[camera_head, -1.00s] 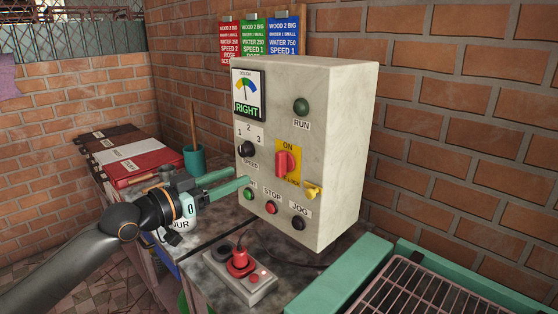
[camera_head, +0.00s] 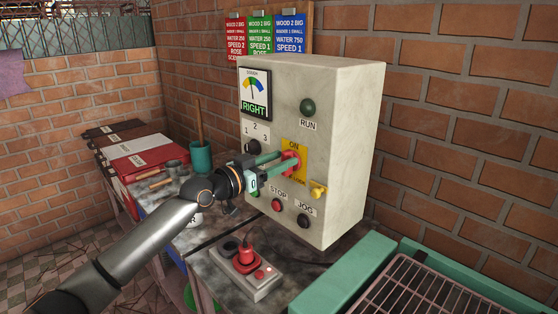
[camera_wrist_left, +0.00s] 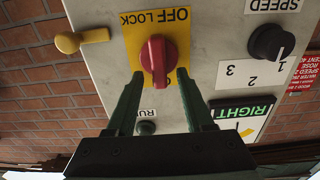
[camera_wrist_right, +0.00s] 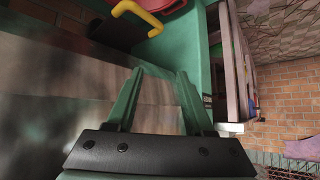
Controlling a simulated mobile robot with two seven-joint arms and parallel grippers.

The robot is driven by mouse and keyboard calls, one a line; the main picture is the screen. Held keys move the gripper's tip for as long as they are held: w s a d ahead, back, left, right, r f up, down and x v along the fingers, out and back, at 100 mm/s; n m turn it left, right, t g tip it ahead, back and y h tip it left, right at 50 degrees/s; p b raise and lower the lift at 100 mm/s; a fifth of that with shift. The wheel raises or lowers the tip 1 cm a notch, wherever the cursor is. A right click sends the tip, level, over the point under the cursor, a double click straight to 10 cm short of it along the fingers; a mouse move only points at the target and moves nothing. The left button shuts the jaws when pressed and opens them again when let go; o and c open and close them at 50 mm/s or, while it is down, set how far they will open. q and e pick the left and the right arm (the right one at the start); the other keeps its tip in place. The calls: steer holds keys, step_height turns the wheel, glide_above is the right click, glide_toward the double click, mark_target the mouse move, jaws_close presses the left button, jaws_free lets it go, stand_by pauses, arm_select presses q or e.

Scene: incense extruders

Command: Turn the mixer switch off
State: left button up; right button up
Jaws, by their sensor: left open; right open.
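The red mixer switch (camera_head: 291,163) sits on a yellow plate on the front of the pale control box (camera_head: 345,150). The plate reads ON at the top, and OFF LOCK shows in the left wrist view. In that view the red switch handle (camera_wrist_left: 158,62) points along the ON-OFF line. My left gripper (camera_head: 286,160) is open at the switch, with its fingers (camera_wrist_left: 158,85) on either side of the handle. I cannot tell whether they touch it. My right gripper (camera_wrist_right: 160,75) is open and empty, and shows only in its own wrist view.
A yellow tab (camera_head: 318,189) sticks out at the plate's lower right. The speed knob (camera_head: 252,147), STOP button (camera_head: 276,205), JOG button (camera_head: 303,221) and RUN lamp (camera_head: 308,107) surround it. A grey box with a red plug (camera_head: 246,256) lies below. A green-framed rack (camera_head: 340,280) stands at lower right.

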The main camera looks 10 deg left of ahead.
arm_select(q)
jaws_close()
stand_by(0.4)
